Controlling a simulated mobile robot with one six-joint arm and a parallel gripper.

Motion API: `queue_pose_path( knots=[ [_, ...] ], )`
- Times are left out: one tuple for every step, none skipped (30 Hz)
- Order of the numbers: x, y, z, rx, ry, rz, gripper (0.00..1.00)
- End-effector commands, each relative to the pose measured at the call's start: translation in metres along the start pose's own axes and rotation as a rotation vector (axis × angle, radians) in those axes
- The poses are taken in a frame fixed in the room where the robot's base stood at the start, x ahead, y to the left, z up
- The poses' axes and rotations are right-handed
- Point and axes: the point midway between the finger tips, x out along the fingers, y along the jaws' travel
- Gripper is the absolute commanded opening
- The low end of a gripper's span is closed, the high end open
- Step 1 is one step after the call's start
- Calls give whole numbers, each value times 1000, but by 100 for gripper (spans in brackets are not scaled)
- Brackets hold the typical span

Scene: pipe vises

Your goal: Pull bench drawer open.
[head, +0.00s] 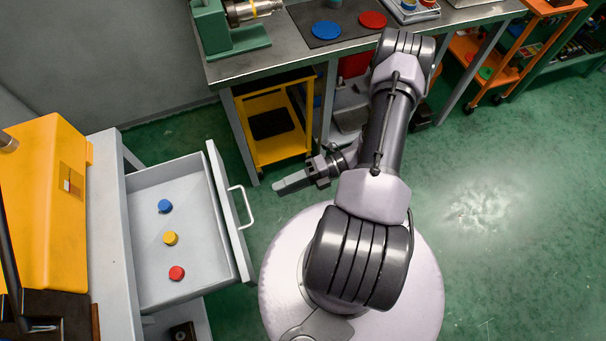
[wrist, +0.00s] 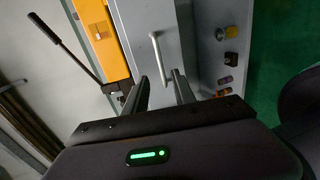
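The bench drawer (head: 190,222) at the left is pulled out, and its inside is visible. Blue (head: 165,206), yellow (head: 170,238) and red (head: 177,273) discs lie in it. A pale bar handle (head: 243,207) is on its front; in the wrist view the handle (wrist: 157,55) lies beyond my fingertips, in line with the gap between them. My gripper (head: 278,187) is to the right of the handle in the head view, apart from it. In the wrist view my gripper (wrist: 160,82) has its two fingers spread, with nothing held between them.
A yellow box (head: 45,205) stands on the bench left of the drawer. Another bench (head: 270,62) with a green vise (head: 222,30) stands at the back, with a yellow cart (head: 272,122) beneath it. Green floor is clear at the right.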

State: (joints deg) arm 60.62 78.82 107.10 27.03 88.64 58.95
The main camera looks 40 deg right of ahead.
Motion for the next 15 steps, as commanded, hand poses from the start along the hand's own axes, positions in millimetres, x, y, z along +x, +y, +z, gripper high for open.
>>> queue_pose_path(
  knots=[
    [-15, 2, 1, -1, -4, -1, 32],
    [-23, 2, 1, -1, -4, -1, 32],
    [-32, 1, 0, -1, -3, -1, 32],
    [-38, 1, 0, -1, -2, -1, 32],
    [-43, 1, 0, 0, -2, -1, 32],
    [-48, 1, 0, 0, -1, 0, 32],
    [-51, 0, 0, 0, 0, 0, 32],
    [-54, 0, 0, 0, 0, 0, 32],
    [-56, 0, 0, 1, 0, 0, 32],
    [-57, 0, 0, 1, 0, 1, 32],
    [-58, 0, 0, 1, 1, 1, 32],
    [-58, 0, 0, 1, 1, 1, 32],
    [-58, 0, 0, 1, 1, 1, 32],
    [-58, 0, 0, 1, 1, 1, 32],
    [-58, 0, 0, 1, 1, 1, 32]
  ],
)
